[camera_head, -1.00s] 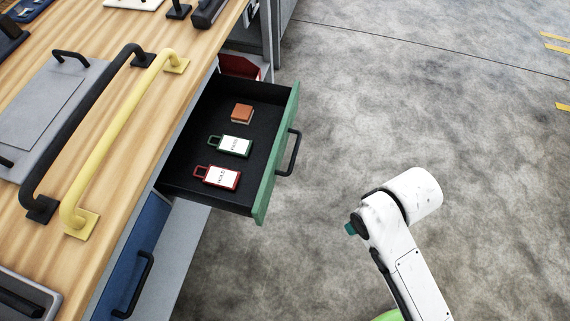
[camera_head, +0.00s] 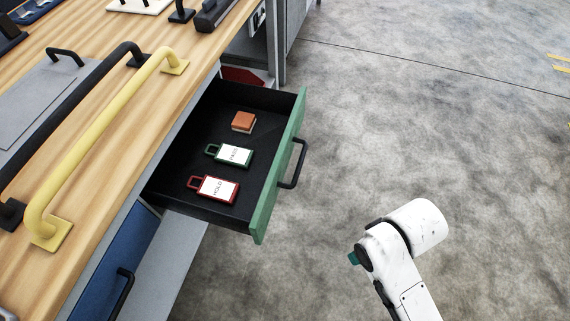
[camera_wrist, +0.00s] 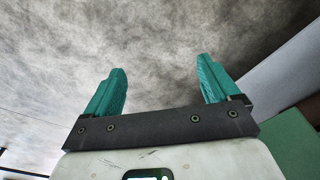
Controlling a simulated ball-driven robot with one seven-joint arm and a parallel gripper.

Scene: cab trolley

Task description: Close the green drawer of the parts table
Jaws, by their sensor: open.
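The green drawer (camera_head: 277,177) of the parts table (camera_head: 95,130) is pulled out, its black inside open to view. It has a black bar handle (camera_head: 297,164) on its green front. Inside lie an orange-brown block (camera_head: 243,121), a green-framed tag (camera_head: 234,155) and a red-framed tag marked HOLD (camera_head: 216,188). My gripper (camera_wrist: 160,88) is open and empty in the wrist view, its teal fingers apart over bare floor. In the head view my arm is right of and below the drawer front, apart from it; the fingers are mostly hidden there.
A blue drawer (camera_head: 112,270) with a black handle sits below and left of the green one. A yellow bar handle (camera_head: 105,135) and a black one (camera_head: 65,120) are on the tabletop. The concrete floor (camera_head: 430,120) to the right is clear.

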